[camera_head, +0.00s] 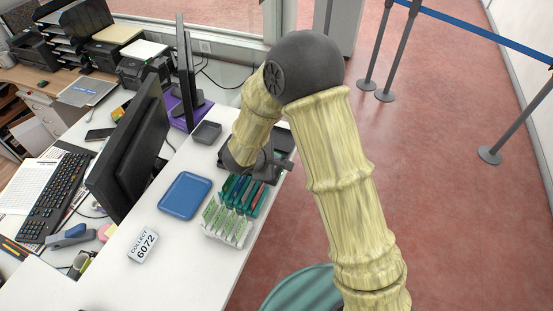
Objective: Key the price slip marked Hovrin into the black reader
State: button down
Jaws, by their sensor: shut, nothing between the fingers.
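My gripper (250,167) is dark grey, at the end of my arm over the right edge of the white counter (190,265). It is shut and empty, and its fingertips are hard to make out. It is just above and behind a rack of upright slips (232,212), with pale green-and-white ones in front and teal, blue and red ones behind. Their print is too small to read, so I cannot tell which is marked Hovrin. A dark flat device (284,139), possibly the black reader, shows behind my gripper and is partly hidden by my arm.
A blue tray (185,196) and a small grey tray (206,132) lie left of the rack. A white block reading "COLLECT 6072" (143,245) stands nearer. Monitors (128,150) and a keyboard (57,197) are further left. The counter's front part is clear.

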jog(key=shift+r, duration=0.2)
jog(key=r+p, duration=0.1)
jog(key=r, duration=0.1)
jog(key=d+r+p, duration=0.1)
jog(key=r, duration=0.1)
jog(key=shift+s+d+r, duration=0.1)
jog(key=shift+s+r, duration=0.1)
jog(key=shift+r, duration=0.2)
dwell(0.5)
jog(key=s+d+r+m+g+y, duration=0.2)
jog(key=s+d+r+m, duration=0.1)
jog(key=s+d+m, duration=0.4)
jog(key=s+d+r+m+g+y, duration=0.2)
jog(key=s+d+r+m, duration=0.2)
jog(key=s+d+m, duration=0.4)
jog(key=shift+s+d+r+m+g, duration=0.25)
jog(key=shift+d+m, duration=0.4)
jog(key=shift+m, duration=0.45)
